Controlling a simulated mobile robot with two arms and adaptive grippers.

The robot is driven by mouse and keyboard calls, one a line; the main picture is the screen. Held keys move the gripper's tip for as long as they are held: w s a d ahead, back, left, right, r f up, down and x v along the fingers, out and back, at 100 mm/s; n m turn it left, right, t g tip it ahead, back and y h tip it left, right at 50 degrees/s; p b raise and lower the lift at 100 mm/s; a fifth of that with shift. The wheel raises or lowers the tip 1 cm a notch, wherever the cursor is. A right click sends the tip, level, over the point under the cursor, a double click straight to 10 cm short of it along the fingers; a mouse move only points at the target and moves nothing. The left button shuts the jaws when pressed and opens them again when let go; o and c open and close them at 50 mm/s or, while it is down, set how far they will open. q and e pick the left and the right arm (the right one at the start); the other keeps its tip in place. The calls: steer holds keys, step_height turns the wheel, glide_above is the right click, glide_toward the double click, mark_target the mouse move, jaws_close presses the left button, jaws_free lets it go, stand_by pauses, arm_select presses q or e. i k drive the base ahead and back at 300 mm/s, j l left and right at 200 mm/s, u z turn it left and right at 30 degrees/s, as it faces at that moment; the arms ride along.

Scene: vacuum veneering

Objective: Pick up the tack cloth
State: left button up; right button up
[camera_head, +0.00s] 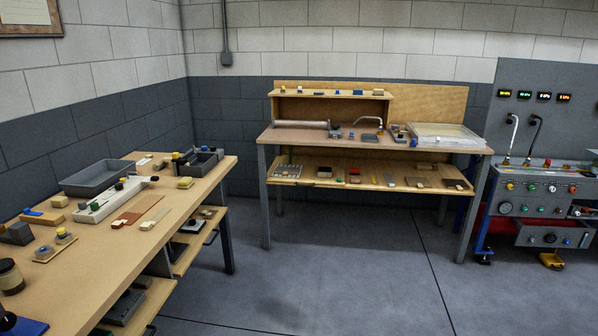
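A small pale-yellow folded pad (185,182) lies near the far end of the left workbench (215,176). It looks like the tack cloth, but it is too small in view to be sure. It lies just in front of a grey open box (204,161) and apart from the things around it. Neither of my grippers shows in the head view.
The left bench also holds a grey tray (95,179), a long white fixture (112,198), a brown strip (136,210) and a dark jar (10,277). A second bench (300,134) stands at the back wall, a control console (540,188) at right. The middle floor is clear.

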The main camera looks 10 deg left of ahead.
mark_target(186, 182)
steer(key=i+u, duration=0.25)
steer(key=i, duration=0.8)
steer(key=i+l+u, duration=0.2)
steer(key=i, duration=0.8)
steer(key=j, duration=0.1)
